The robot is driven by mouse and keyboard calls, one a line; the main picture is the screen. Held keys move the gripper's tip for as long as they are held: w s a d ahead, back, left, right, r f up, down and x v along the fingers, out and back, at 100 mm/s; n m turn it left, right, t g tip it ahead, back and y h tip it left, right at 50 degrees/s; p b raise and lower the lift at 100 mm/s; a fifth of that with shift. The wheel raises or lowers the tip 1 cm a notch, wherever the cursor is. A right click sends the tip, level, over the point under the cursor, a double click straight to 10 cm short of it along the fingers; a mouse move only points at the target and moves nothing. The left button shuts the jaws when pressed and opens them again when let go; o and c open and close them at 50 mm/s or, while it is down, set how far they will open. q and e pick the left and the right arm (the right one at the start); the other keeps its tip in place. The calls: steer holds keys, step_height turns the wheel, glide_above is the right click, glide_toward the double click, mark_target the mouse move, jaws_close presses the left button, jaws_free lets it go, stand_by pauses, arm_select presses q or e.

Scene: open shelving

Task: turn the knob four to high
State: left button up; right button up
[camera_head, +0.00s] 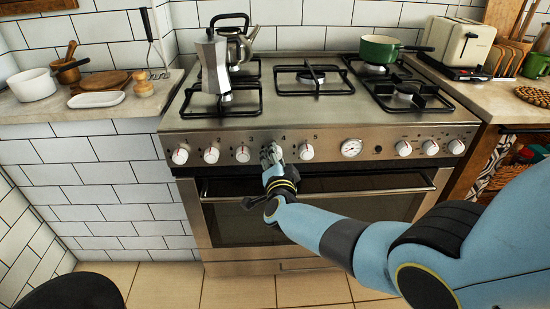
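The stove (330,126) has a row of white round knobs along its steel front panel. Knob four sits below the printed 4, between the knob marked 3 (243,153) and the knob marked 5 (306,151). My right gripper (271,153) is at knob four, with its fingertips in front of it, and it covers most or all of the knob. I cannot tell whether the fingers touch or grip the knob, nor which way its pointer faces. My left gripper is not in view.
The oven handle (370,190) runs below the knobs, under my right gripper. A moka pot (214,66), a kettle (236,42) and a green pan (380,49) stand on the stove. A round dial (351,147) is right of knob 5. The floor (165,283) in front is clear.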

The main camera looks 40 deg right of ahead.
steer(key=o, duration=1.2)
steer(key=shift+c, duration=0.2)
steer(key=v, duration=1.2)
steer(key=shift+f, duration=0.1)
